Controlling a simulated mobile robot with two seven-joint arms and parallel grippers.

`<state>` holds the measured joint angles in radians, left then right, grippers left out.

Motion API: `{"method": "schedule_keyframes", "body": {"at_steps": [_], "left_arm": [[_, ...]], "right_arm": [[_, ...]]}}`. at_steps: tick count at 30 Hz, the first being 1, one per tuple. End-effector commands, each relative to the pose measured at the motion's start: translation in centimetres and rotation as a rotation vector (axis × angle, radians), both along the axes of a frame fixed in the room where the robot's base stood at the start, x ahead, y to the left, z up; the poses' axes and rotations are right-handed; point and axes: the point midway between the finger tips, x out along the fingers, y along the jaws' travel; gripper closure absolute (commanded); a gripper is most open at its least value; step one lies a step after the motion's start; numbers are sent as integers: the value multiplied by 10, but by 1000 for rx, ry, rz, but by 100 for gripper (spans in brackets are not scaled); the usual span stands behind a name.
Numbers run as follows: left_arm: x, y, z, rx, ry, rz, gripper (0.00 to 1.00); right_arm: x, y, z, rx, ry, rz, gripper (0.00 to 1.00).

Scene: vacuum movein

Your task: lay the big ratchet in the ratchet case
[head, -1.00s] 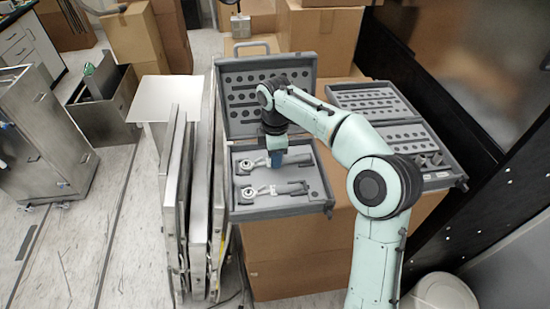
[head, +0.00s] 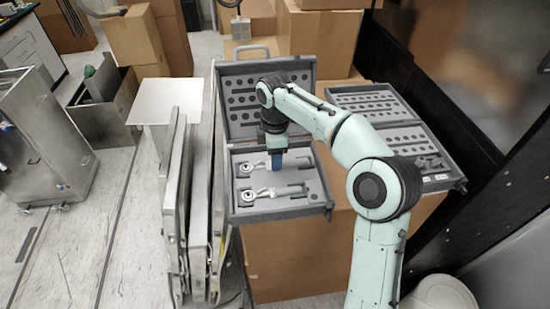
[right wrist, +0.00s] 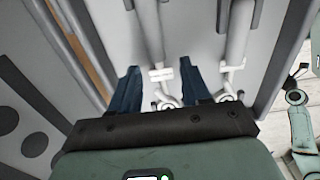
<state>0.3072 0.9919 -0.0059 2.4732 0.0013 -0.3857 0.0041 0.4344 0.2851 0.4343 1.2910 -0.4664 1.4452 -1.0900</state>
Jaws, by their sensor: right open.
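The open grey ratchet case (head: 310,205) stands on a cardboard box, its lid raised at the back. Two ratchets lie in its lower half, one behind the other: the far ratchet (head: 249,167) and the near ratchet (head: 252,194). I cannot tell for sure which is the big one. My right gripper (head: 276,168) points down over the far ratchet, partly hiding it. In the right wrist view its two blue fingers (right wrist: 160,92) are apart, with the far ratchet (right wrist: 154,48) between them. The near ratchet (right wrist: 237,45) lies outside the right finger. My left gripper is not in view.
A second open grey case (head: 375,98) with rows of holes stands to the right, behind my right arm. Metal panels (head: 178,215) stand upright left of the ratchet case. A dark rack (head: 480,190) borders the right side. Cardboard boxes (head: 325,40) stand behind.

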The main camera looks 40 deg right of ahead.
Motion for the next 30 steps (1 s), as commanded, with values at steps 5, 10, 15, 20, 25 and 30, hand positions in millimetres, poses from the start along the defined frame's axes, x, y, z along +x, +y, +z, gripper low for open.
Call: {"method": "schedule_keyframes", "body": {"at_steps": [5,10,15,20,25,30], "left_arm": [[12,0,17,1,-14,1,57],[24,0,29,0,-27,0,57],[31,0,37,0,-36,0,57],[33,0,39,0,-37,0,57],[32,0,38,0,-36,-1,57],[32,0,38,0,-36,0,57]], "right_arm": [[2,0,46,0,-8,1,53],[2,1,80,0,-7,1,53],[1,0,100,0,-4,1,53],[0,0,105,0,-1,0,53],[0,0,104,0,-1,0,53],[0,0,104,0,-1,1,53]]}}
